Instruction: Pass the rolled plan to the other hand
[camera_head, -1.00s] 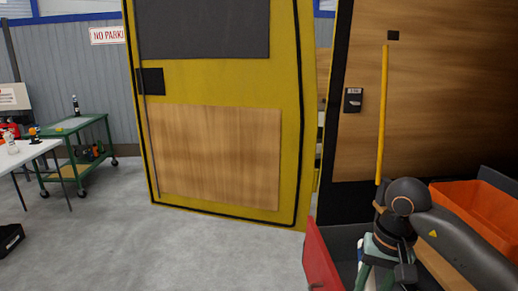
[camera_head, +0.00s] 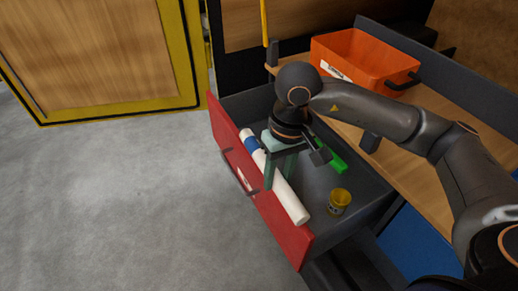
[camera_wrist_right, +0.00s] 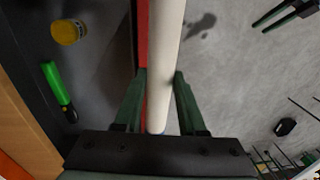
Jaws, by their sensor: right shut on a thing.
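The rolled plan (camera_head: 292,205) is a long white tube with a blue band. In the head view it lies tilted along the open drawer's red front. My right gripper (camera_head: 280,182) reaches down from above with its green fingers around the tube. In the right wrist view the plan (camera_wrist_right: 166,50) runs between the two fingers (camera_wrist_right: 160,100), with the red front's edge on its left and floor on its right. My left gripper (camera_wrist_right: 281,16) shows partly at the top right of that view, its two fingers apart and empty, away from the plan. It is outside the head view.
The drawer (camera_head: 262,203) also holds a yellow cup-like item (camera_head: 340,198) and a bright green tool (camera_head: 331,156). An orange bin (camera_head: 365,62) stands on the wooden top behind. A yellow door panel (camera_head: 100,50) stands at the far left. The grey floor (camera_head: 120,200) is open on the left.

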